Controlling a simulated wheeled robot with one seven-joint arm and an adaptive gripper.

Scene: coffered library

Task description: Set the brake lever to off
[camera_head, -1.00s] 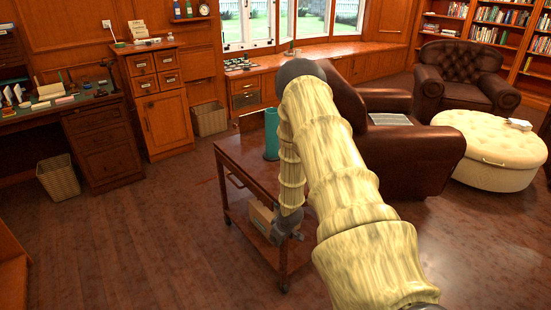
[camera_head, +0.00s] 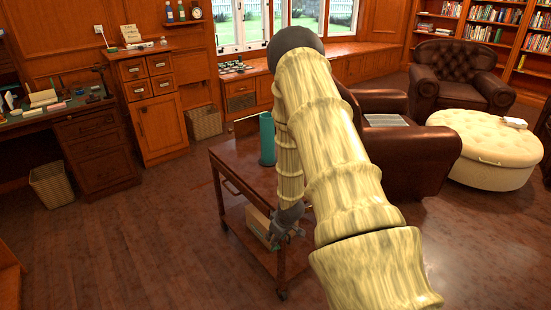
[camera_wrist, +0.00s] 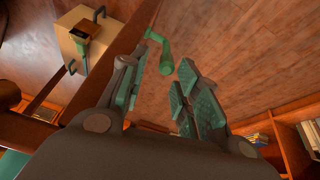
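The wooden cart (camera_head: 235,158) stands in the middle of the floor in the head view. A small green lever (camera_wrist: 164,52), which looks like the brake lever, shows in the wrist view beside the cart's dark edge. It has a bent shape with a rounded end. My gripper (camera_wrist: 166,75) is open, its green-padded fingers on either side of the lever's lower end. The lever is closer to the left finger; I cannot tell whether they touch. In the head view my gripper (camera_head: 282,238) hangs low beside the cart, and the lever is not discernible there.
A teal cylinder (camera_head: 267,138) stands on the cart's top. A cardboard box (camera_head: 258,222) sits on its lower shelf and also shows in the wrist view (camera_wrist: 82,50). A brown armchair (camera_head: 410,160) is behind my arm.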

